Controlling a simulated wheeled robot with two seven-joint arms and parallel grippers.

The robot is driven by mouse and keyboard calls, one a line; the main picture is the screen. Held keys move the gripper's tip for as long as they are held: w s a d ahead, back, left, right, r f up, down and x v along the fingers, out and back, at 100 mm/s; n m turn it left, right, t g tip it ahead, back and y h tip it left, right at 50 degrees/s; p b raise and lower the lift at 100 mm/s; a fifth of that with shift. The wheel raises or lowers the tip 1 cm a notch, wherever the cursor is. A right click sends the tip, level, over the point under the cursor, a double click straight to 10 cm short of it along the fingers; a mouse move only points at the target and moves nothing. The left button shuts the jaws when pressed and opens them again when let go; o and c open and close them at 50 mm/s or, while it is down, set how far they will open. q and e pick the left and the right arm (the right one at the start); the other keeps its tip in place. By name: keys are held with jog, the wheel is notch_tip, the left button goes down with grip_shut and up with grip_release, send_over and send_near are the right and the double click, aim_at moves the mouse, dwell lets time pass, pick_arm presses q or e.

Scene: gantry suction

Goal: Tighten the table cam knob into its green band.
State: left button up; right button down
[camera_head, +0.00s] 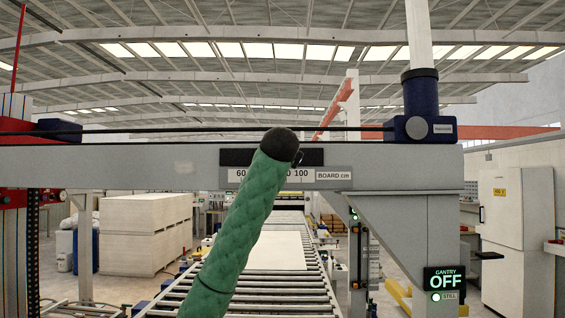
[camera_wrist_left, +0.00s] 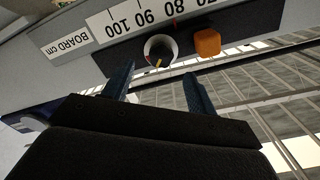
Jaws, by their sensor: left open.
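In the left wrist view, a round pale-rimmed fitting (camera_wrist_left: 160,50) with a dark centre and small yellow and red marks sits by the board scale (camera_wrist_left: 115,24). An orange block (camera_wrist_left: 207,42) is beside it. I cannot tell which is the table cam knob, and no green band is clear. My left gripper (camera_wrist_left: 159,70) is open, its two dark blue fingers apart and pointing towards the round fitting, with nothing between them. In the head view my green-sleeved left arm covers part of the board scale (camera_head: 333,174) and hides most of the gripper. My right gripper is not in view.
A grey gantry beam (camera_head: 120,165) crosses the head view. Behind are a roller conveyor (camera_head: 260,285) with a pale board, stacked boards (camera_head: 145,230) and a white cabinet (camera_head: 517,240).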

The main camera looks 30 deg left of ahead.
pick_arm(q)
jog(key=shift+b+v, duration=0.5)
jog(key=shift+v, duration=0.9)
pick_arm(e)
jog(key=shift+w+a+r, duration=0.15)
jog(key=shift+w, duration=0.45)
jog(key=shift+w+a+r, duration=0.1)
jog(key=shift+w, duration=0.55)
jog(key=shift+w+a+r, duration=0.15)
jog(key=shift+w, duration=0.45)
